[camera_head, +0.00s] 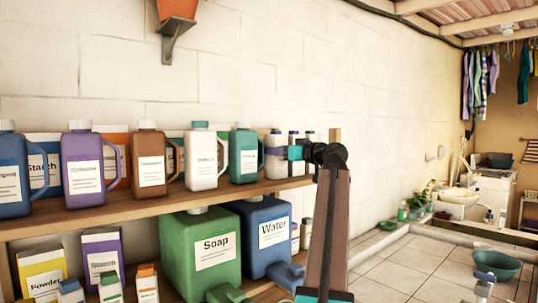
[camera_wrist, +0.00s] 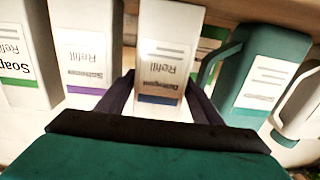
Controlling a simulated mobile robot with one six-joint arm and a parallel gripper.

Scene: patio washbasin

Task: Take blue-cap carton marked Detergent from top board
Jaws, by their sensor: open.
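The white carton marked Detergent and Refill (camera_wrist: 165,50) stands in the middle of the wrist view, upside down in that picture, with a blue band near its cap end. In the head view the carton (camera_head: 274,170) is on the top board (camera_head: 130,207), just right of the teal jug. My gripper (camera_wrist: 160,85) is open, with one dark finger on each side of the carton. Whether the fingers touch it, I cannot tell. In the head view my gripper (camera_head: 278,151) crosses the carton's front. The cap is mostly hidden.
A teal jug (camera_wrist: 262,75) is close on one side of the carton. A purple-banded Refill carton (camera_wrist: 88,45) and a green-banded Soap carton (camera_wrist: 20,55) stand on the other. Several jugs fill the board's left; a green Soap container (camera_head: 200,255) is below.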

